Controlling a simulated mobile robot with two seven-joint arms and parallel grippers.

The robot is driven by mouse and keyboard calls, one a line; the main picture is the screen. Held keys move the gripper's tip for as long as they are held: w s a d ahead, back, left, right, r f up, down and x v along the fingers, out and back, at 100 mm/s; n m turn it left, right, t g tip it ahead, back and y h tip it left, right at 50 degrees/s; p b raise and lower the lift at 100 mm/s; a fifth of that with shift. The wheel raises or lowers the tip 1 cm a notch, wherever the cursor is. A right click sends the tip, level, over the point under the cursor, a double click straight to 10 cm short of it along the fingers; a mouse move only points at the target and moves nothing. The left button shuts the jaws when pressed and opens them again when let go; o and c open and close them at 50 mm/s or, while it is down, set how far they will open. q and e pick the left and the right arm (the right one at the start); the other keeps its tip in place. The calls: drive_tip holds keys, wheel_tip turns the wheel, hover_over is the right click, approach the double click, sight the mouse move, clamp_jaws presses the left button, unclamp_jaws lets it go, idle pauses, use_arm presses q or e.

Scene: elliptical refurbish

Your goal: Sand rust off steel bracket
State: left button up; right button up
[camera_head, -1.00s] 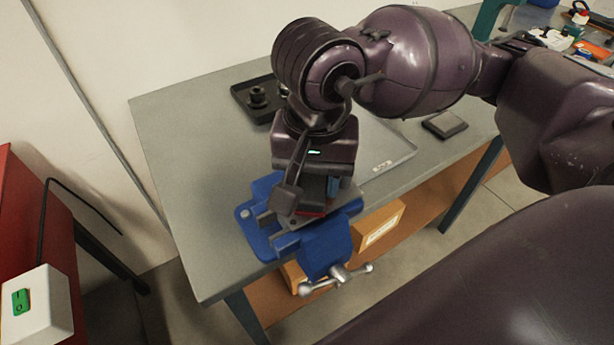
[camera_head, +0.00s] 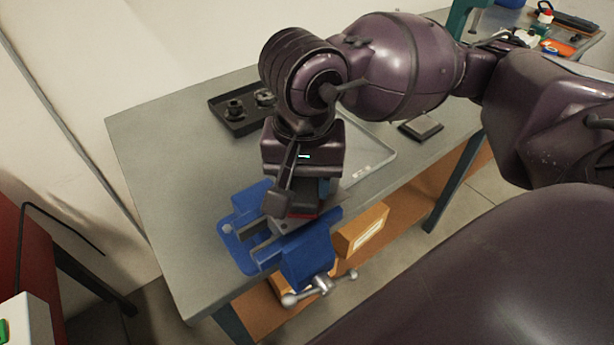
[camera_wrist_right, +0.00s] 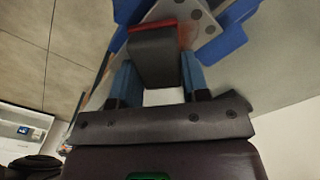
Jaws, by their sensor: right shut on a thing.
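My right gripper (camera_head: 305,190) is over the blue vise (camera_head: 305,257) at the front of the workbench. In the right wrist view its two blue fingers (camera_wrist_right: 157,78) are shut on a dark grey sanding block (camera_wrist_right: 153,55) with a red layer at its far end. The red layer also shows low under the gripper in the head view. The steel bracket (camera_wrist_right: 190,12), a pale grey plate with dark holes, is between the blue vise parts (camera_wrist_right: 236,30). The block's red end is at the bracket; contact is hard to tell. My left gripper is not in view.
A black tray (camera_head: 222,125) with dark round parts lies behind the gripper. A pale flat tray (camera_head: 378,160) and a dark flat block (camera_head: 421,128) lie to the right. The workbench's left side (camera_head: 160,170) is clear. A cardboard box (camera_head: 362,230) is below.

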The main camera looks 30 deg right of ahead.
drive_tip(key=shift+s+a+f, duration=0.2)
drive_tip(key=shift+a+f, duration=0.05)
drive_tip(key=shift+a, duration=0.25)
drive_tip(key=shift+c, duration=0.3)
drive_tip(key=shift+a+r, duration=0.1)
drive_tip(key=shift+a, duration=0.55)
drive_tip(key=shift+a+r, duration=0.2)
drive_tip(key=shift+a, duration=1.3)
drive_tip(key=shift+a+r, duration=0.1)
drive_tip(key=shift+a, duration=0.5)
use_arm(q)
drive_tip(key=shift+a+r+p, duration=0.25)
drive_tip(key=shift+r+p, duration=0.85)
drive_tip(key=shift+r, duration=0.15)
use_arm(e)
wheel_tip(320, 180, up, 6)
drive_tip(key=shift+d+r, duration=0.1)
drive_tip(key=shift+d, duration=0.05)
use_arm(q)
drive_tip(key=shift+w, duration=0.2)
